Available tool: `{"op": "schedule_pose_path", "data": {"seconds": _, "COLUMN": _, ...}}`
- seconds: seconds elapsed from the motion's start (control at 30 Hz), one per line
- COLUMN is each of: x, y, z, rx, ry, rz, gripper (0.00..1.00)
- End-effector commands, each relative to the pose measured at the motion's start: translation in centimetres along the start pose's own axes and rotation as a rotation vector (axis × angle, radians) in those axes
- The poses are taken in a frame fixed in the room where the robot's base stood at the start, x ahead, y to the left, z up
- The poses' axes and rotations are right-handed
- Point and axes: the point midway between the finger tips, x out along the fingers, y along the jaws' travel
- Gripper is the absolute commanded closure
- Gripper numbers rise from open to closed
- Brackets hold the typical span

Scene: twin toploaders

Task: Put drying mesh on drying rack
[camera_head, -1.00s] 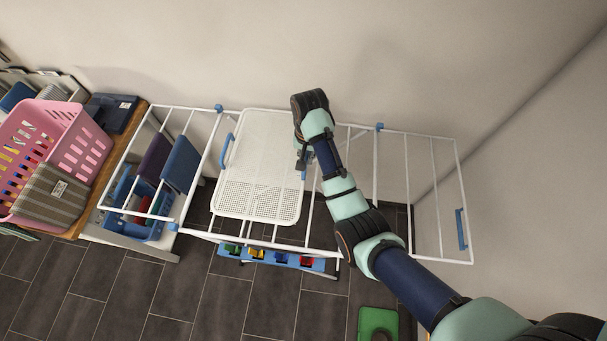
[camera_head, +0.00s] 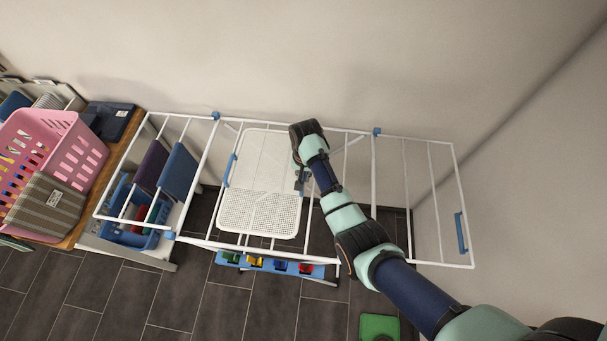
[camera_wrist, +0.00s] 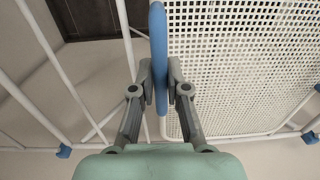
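The drying mesh (camera_head: 258,212) is a white perforated panel with rounded corners and a blue handle on each long side. It lies over the middle section of the white drying rack (camera_head: 420,262), roughly level. I cannot tell whether it rests on the bars. My gripper (camera_head: 301,182) is at the mesh's right-hand handle. In the wrist view, my gripper (camera_wrist: 159,85) has its fingers closed on both sides of the blue handle (camera_wrist: 158,50), with the perforated mesh (camera_wrist: 240,70) to the right. My arm hides part of the rack's middle section.
A pink basket (camera_head: 80,160) stands on a wooden surface at the left. Dark cloths (camera_head: 180,172) hang on the rack's left wing. A blue tray with several coloured items (camera_head: 230,259) sits below the rack's front. The right wing is empty. A wall stands behind.

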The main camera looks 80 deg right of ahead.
Motion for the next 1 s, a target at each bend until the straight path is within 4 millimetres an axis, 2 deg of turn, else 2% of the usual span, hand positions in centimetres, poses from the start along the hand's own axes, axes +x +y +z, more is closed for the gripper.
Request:
{"op": "schedule_pose_path", "data": {"seconds": 0.03, "x": 0.0, "y": 0.0, "z": 0.0, "rx": 0.0, "ry": 0.0, "rz": 0.0, "gripper": 0.78}}
{"op": "schedule_pose_path", "data": {"seconds": 0.13, "x": 0.0, "y": 0.0, "z": 0.0, "rx": 0.0, "ry": -0.001, "rz": 0.0, "gripper": 0.61}}
{"op": "schedule_pose_path", "data": {"seconds": 0.4, "x": -0.1, "y": 0.0, "z": 0.0, "rx": 0.0, "ry": 0.0, "rz": 0.0, "gripper": 0.61}}
{"op": "schedule_pose_path", "data": {"seconds": 0.5, "x": -0.8, "y": 0.0, "z": 0.0, "rx": 0.0, "ry": 0.001, "rz": -0.001, "gripper": 0.61}}
{"op": "schedule_pose_path", "data": {"seconds": 0.57, "x": -1.7, "y": -0.1, "z": -0.1, "rx": 0.0, "ry": 0.002, "rz": -0.001, "gripper": 0.61}}
{"op": "schedule_pose_path", "data": {"seconds": 0.8, "x": -7.7, "y": -0.1, "z": -0.1, "rx": 0.0, "ry": 0.004, "rz": -0.002, "gripper": 0.61}}
{"op": "schedule_pose_path", "data": {"seconds": 1.0, "x": -11.6, "y": 0.0, "z": -0.1, "rx": 0.0, "ry": 0.001, "rz": 0.0, "gripper": 0.61}}
